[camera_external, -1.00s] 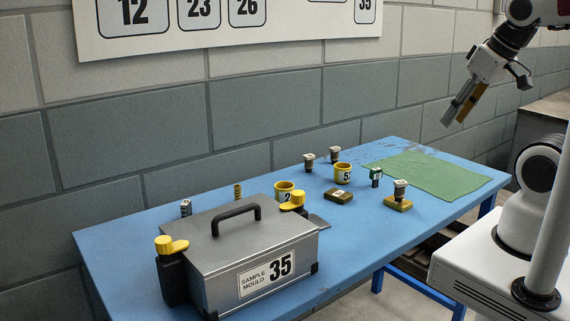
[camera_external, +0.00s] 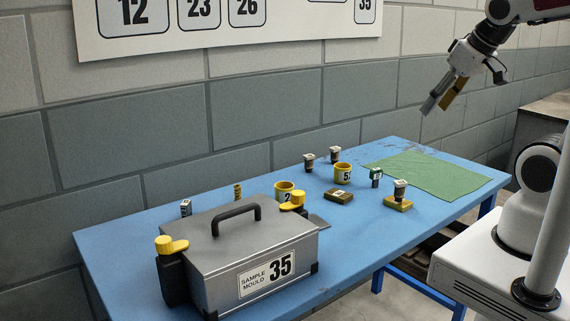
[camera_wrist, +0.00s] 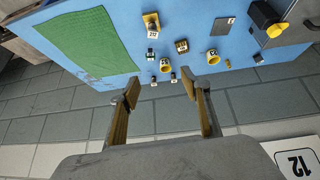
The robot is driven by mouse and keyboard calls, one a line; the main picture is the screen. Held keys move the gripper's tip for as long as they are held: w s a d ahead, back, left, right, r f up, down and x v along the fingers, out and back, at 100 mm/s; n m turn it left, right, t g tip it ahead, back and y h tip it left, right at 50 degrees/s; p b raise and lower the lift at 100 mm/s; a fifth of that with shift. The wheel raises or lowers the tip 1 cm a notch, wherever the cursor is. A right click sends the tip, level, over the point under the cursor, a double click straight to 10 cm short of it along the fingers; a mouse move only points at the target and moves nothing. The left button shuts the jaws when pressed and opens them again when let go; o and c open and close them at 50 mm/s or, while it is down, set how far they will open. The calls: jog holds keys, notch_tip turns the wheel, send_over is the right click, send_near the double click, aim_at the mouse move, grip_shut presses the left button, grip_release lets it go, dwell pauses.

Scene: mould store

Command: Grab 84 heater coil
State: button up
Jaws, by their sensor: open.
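My gripper (camera_external: 437,106) is open and empty, high above the table near the green cloth. Its two fingers also show apart in the wrist view (camera_wrist: 166,104). Several small numbered parts stand on the blue table, and I cannot read 84 on any. They include a yellow ring (camera_external: 342,174) in the middle, another yellow ring (camera_external: 284,191) behind the mould box, and two dark cylinders with pale tops (camera_external: 309,161) at the back. A small dark green block (camera_external: 376,176) and a flat yellow-brown block (camera_external: 338,195) stand nearer the cloth. Which is the heater coil I cannot tell.
A grey mould box (camera_external: 262,278) marked 35 takes up the table's near left. A dark cylinder on a yellow base (camera_external: 398,195) stands near the front edge. A green cloth (camera_external: 435,174) covers the right end. A block wall (camera_external: 330,92) rises behind the table.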

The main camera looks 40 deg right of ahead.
jog(key=w+d+t, duration=0.2)
jog(key=w+d, duration=0.1)
jog(key=w, duration=1.1)
jog(key=n+t+y, duration=0.4)
jog(key=t+y, duration=0.1)
send_over(309, 163)
jog(key=s+d, duration=0.2)
notch_tip(309, 163, down, 20)
jog(key=shift+w+a, duration=0.2)
jog(key=shift+f, duration=1.65)
